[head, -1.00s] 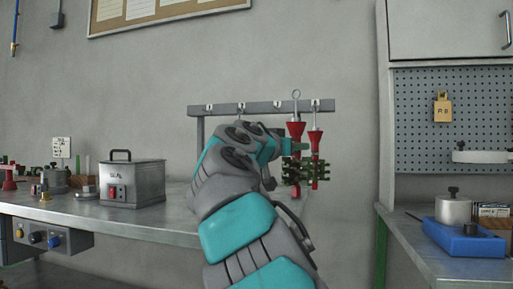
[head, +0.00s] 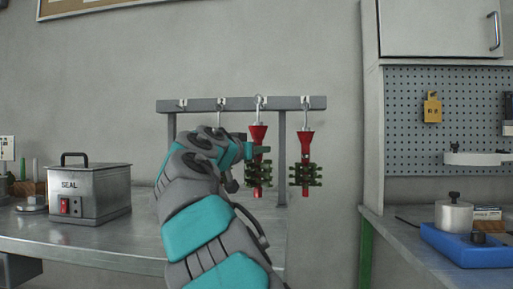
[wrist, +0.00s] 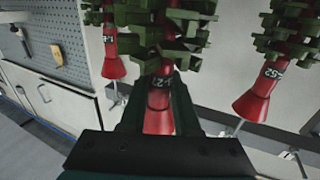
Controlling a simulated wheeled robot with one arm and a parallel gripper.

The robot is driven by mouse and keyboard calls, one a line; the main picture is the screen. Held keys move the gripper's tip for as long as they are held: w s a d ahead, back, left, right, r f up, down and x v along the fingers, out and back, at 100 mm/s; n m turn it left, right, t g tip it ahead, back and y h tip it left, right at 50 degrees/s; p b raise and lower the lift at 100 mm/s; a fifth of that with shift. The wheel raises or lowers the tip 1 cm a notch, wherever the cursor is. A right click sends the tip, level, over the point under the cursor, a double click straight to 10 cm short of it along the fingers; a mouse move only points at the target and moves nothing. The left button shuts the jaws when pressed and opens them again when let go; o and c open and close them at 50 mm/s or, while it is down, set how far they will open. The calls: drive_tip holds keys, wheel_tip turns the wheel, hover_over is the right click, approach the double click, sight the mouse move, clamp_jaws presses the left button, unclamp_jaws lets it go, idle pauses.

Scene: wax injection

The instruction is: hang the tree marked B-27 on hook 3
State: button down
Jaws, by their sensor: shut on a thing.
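My gripper (wrist: 160,118) is shut on a red tree with green parts (head: 257,163), upright in the head view. Its label in the wrist view (wrist: 156,90) seems to end in 27; the letter is unclear. Its top eye is at the rack bar (head: 240,104), close to the third hook from the left; I cannot tell whether the eye is over that hook. Another tree (head: 306,148) hangs on the rightmost hook. A third tree (wrist: 262,92) shows at right in the wrist view; in the head view my arm hides most of it.
The leftmost hook (head: 182,104) is empty. A metal box marked SEAL (head: 89,190) stands on the bench (head: 105,245) at left. At right are a pegboard with a yellow tag (head: 432,107) and a blue tray (head: 465,250). The neighbouring trees hang close to the held one.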

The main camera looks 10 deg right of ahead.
drive_tip(key=w+d+p, duration=0.2)
drive_tip(key=w+p, duration=0.1)
drive_tip(key=w, duration=0.4)
drive_tip(key=shift+w+d+f+p, duration=0.15)
drive_tip(key=shift+d+f+p, duration=0.05)
drive_tip(key=shift+f+p, duration=0.25)
idle(0.3)
drive_tip(key=shift+w, duration=0.1)
idle(0.6)
drive_tip(key=c, duration=0.6)
unclamp_jaws()
drive_tip(key=shift+o, duration=0.2)
